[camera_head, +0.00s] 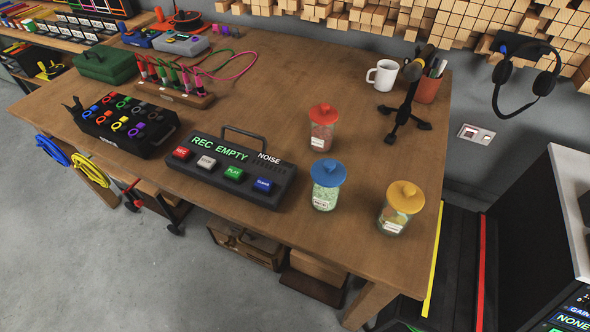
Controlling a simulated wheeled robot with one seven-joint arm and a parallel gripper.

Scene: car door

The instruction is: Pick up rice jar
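Three clear lidded jars stand upright and apart at the right part of the wooden table. One has a red lid (323,114) and reddish-brown contents. One has a blue lid (328,172) and pale greenish-white grains (325,198). One has a yellow lid (405,197) and yellowish, mixed-colour contents (393,219). Each has a small white label, too small to read, so I cannot tell for sure which is the rice jar. My gripper is not in view.
A recorder box (230,170) reading "REC EMPTY" lies left of the jars. A white mug (382,75), a small black tripod (405,115) and a pen cup (427,88) stand behind them. The wooden table (270,90) is clear around its middle.

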